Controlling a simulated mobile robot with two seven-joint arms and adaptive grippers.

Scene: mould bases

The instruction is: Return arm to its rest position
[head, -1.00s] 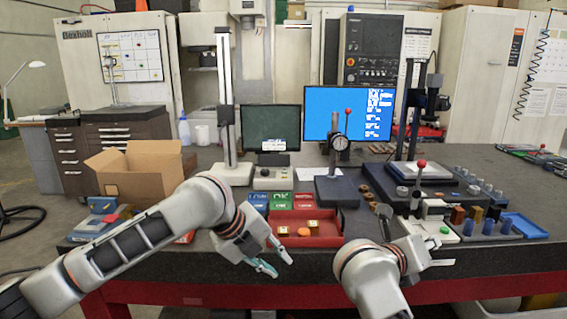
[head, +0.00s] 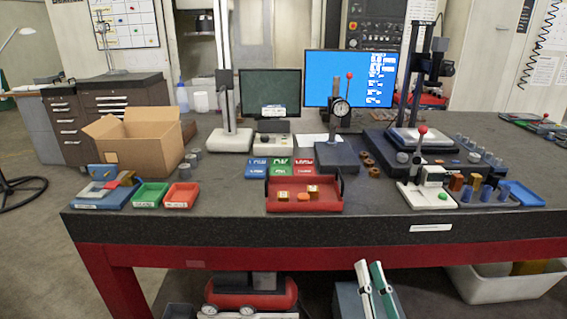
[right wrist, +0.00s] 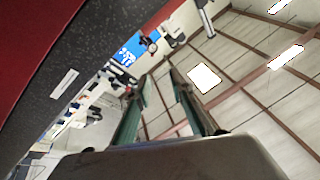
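My right gripper (head: 369,266) shows low in the head view, in front of and below the red front beam of the workbench (head: 330,232). Its two teal-lined fingers point upward. In the right wrist view the fingers (right wrist: 159,78) stand apart with nothing between them, so it is open and empty. The bench's dark edge and red beam lie at the left of that view, clear of the fingers. My left arm and left gripper are out of both current views.
On the bench stand a red tray (head: 304,207) holding small blocks, a cardboard box (head: 145,147), a green bin (head: 151,194), a small red bin (head: 181,195) and a lever press (head: 420,165). A white tub (head: 505,285) sits under the bench at right.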

